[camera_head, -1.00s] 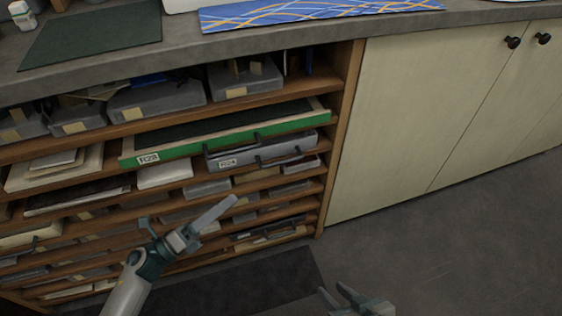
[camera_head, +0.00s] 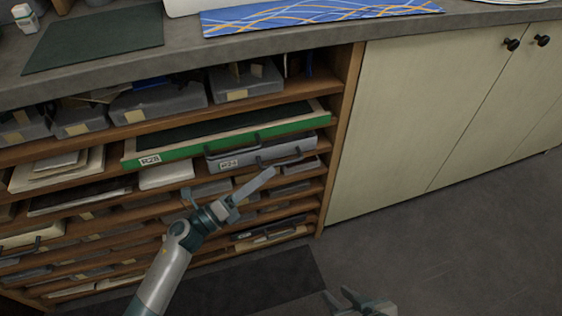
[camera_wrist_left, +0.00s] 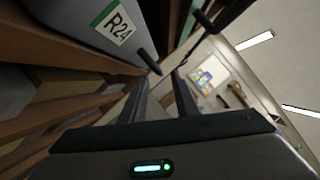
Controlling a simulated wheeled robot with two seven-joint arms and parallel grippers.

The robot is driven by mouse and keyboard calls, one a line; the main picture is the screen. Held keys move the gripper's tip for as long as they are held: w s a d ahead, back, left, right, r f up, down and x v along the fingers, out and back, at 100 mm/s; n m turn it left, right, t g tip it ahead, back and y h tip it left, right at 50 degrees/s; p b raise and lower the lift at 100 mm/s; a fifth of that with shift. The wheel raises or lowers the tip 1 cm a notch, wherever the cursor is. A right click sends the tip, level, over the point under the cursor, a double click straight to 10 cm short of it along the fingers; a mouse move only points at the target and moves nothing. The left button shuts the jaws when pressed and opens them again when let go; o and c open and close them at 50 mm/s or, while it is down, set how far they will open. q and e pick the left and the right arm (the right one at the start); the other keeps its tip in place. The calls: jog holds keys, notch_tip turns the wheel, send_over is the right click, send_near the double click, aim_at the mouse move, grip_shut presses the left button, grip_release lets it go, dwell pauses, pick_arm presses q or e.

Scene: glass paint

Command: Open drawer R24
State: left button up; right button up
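Drawer R24 (camera_head: 290,152) is a grey drawer in the wooden rack, below the green drawer R28, with a dark handle (camera_head: 280,160) on its front. Its front and R24 label (camera_wrist_left: 113,25) fill the upper left of the left wrist view. My left gripper (camera_head: 268,176) is just below and in front of the handle. In the left wrist view its two fingers (camera_wrist_left: 161,82) are apart with nothing visibly between them. A dark handle part (camera_wrist_left: 149,62) shows just beyond the fingertips. My right gripper (camera_head: 345,294) is low in the head view, its fingers apart and empty.
The green drawer R28 (camera_head: 215,145) sticks out a little above. Wooden shelves with grey boxes surround the drawers. A cream cupboard (camera_head: 420,110) stands to the right. The floor (camera_head: 450,240) before it is clear. The worktop (camera_head: 180,50) overhangs above.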

aim_at(281, 164)
pick_arm(q)
jog(key=shift+x, duration=3)
jog(key=shift+c, duration=0.7)
grip_shut()
